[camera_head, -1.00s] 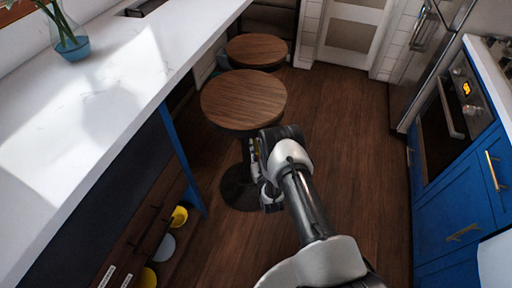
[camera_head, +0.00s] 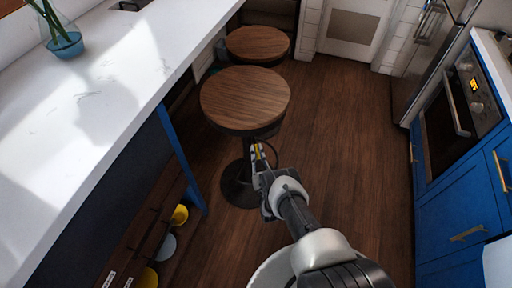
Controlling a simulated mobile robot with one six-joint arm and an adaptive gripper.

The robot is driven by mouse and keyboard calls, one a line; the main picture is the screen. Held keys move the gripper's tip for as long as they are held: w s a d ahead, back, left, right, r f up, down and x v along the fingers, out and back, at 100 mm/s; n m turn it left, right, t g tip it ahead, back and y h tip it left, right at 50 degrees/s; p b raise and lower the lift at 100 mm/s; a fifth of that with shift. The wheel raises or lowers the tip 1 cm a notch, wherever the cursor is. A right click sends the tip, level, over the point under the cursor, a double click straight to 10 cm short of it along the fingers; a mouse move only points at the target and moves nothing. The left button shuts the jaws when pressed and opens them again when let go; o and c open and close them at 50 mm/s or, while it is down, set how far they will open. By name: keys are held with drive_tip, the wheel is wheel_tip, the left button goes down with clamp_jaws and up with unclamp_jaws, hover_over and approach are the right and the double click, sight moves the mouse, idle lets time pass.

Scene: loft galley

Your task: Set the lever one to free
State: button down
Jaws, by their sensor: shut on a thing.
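My gripper (camera_head: 258,152) is at the near side of the front round stool (camera_head: 245,98), just below its wooden seat and by its dark post. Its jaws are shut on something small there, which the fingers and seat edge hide. I cannot make out a lever clearly, nor its setting. Two white labels (camera_head: 109,278) show at the lower left on a dark wooden shelf unit (camera_head: 137,225) with dark bars; their writing is too small to read. My gripper is well away from them.
A second stool (camera_head: 257,44) stands behind the first. The white counter (camera_head: 85,105) runs along the left, with a blue vase (camera_head: 66,45). Yellow and grey bowls (camera_head: 168,245) sit below. Blue cabinets (camera_head: 460,195) and an oven (camera_head: 450,120) line the right. The wooden floor (camera_head: 345,120) between is clear.

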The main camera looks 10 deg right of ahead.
drive_tip(key=shift+w+r, duration=0.1)
drive_tip(key=c, duration=1.6)
unclamp_jaws()
drive_tip(key=shift+o, duration=0.2)
